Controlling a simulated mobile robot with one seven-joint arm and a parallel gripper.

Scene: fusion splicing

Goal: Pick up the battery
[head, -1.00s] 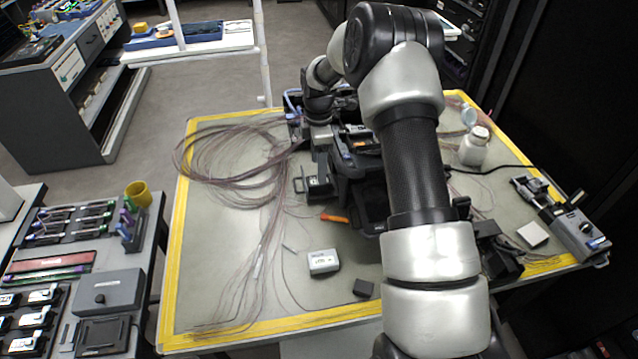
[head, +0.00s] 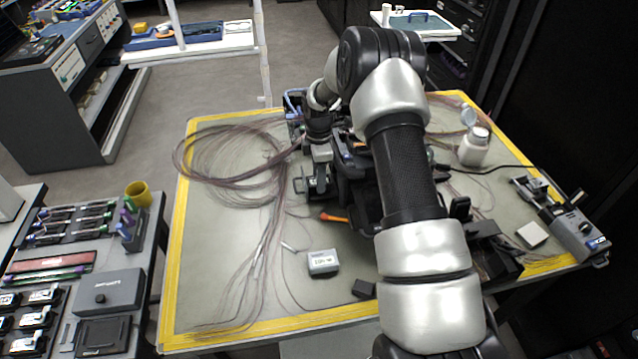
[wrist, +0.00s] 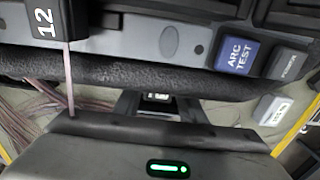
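My gripper (head: 319,184) points down at the left side of the dark splicer (head: 352,190). In the wrist view my gripper's housing with a green light fills the bottom. Dark finger parts (wrist: 157,104) show on both sides of a small white-labelled thing (wrist: 157,97); the tips are largely hidden, and I cannot tell whether they hold it. A grey block with a white label (head: 323,262), which looks like a battery, lies on the mat nearer the front. It also shows at the right of the wrist view (wrist: 272,109).
The splicer's ARC TEST button (wrist: 237,53) and a tag marked 12 (wrist: 45,20) are close to my gripper. Loose fibres (head: 235,165) cover the mat's left. An orange tool (head: 334,218) and a small dark block (head: 364,288) lie nearby.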

